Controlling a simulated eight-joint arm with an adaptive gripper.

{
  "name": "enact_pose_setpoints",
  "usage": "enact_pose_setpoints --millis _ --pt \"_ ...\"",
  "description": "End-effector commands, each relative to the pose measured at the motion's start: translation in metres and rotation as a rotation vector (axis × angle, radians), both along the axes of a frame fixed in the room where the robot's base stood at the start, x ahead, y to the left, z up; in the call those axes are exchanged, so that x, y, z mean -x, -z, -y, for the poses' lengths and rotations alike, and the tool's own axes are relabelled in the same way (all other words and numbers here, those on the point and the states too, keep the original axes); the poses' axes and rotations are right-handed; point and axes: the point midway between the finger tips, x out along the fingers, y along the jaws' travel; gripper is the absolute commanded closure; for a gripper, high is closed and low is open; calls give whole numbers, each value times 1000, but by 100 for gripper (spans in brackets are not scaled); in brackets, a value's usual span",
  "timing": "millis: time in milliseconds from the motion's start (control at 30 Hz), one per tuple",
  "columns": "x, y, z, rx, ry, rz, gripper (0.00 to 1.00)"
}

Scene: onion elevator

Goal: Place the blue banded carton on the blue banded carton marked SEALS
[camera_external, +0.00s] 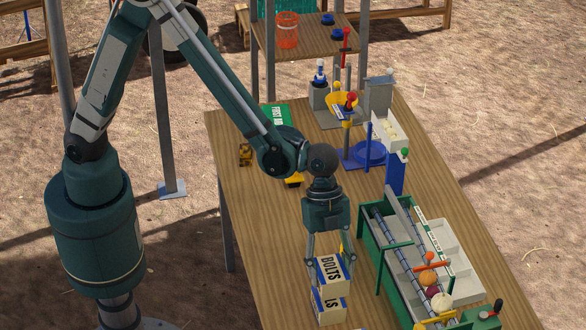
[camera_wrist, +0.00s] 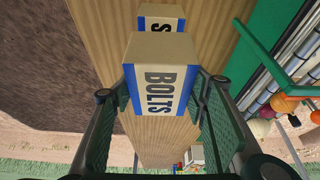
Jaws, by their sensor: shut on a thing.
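My gripper (camera_external: 328,262) is shut on a cream carton with blue bands marked BOLTS (camera_external: 331,271), near the front of the wooden table. In the wrist view the BOLTS carton (camera_wrist: 160,88) sits upright between the two green finger pads of my gripper (camera_wrist: 162,95). A second blue banded carton (camera_external: 328,308) shows just below it, with only the letters LS readable. In the wrist view this second carton (camera_wrist: 161,14) is partly hidden behind the held one, and one letter S shows. I cannot tell whether the two cartons touch.
A green-framed conveyor (camera_external: 385,245) with rollers, onions and other round produce stands to the right. A white divided tray (camera_external: 450,262) lies along it. A blue stand (camera_external: 395,170), a green first aid box (camera_external: 277,115) and a yellow item are farther back. The table left of the cartons is clear.

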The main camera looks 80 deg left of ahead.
Motion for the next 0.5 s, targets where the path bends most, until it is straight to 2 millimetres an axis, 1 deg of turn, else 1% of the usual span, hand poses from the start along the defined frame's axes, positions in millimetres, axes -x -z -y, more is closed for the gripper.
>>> enact_pose_setpoints --millis 267,367,500 --pt "0 1 0 0 0 0 72" --pt "0 6 0 0 0 0 72" --pt "0 19 0 0 0 0 72"
